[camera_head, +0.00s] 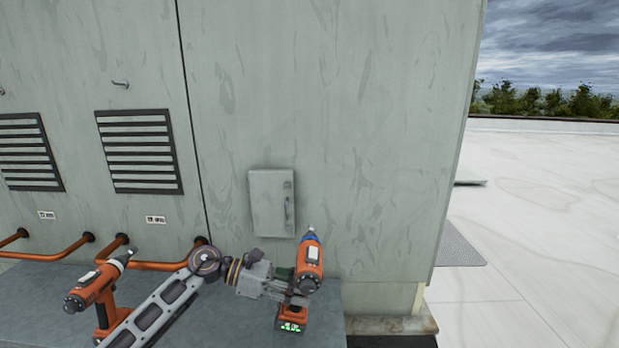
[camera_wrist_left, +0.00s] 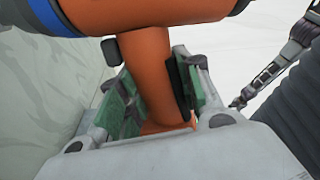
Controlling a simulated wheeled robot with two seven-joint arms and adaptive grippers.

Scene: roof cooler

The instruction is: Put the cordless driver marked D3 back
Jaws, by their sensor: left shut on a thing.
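In the left wrist view the green-padded fingers (camera_wrist_left: 155,95) flank the orange handle (camera_wrist_left: 150,70). I cannot tell whether the foot touches the ledge. A second orange driver (camera_head: 97,287) with a grey collar stands on the ledge at left, partly behind my left arm. No D3 marking is readable on either. Part of my right arm shows small in the left wrist view (camera_wrist_left: 268,78).
The grey ledge (camera_head: 235,325) runs along the cooler's wall. A small closed box (camera_head: 271,202) with a handle is on the wall above. Copper pipes (camera_head: 160,265), louvred vents (camera_head: 140,151) and small labels are at left. Open pale roof (camera_head: 540,230) lies at right.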

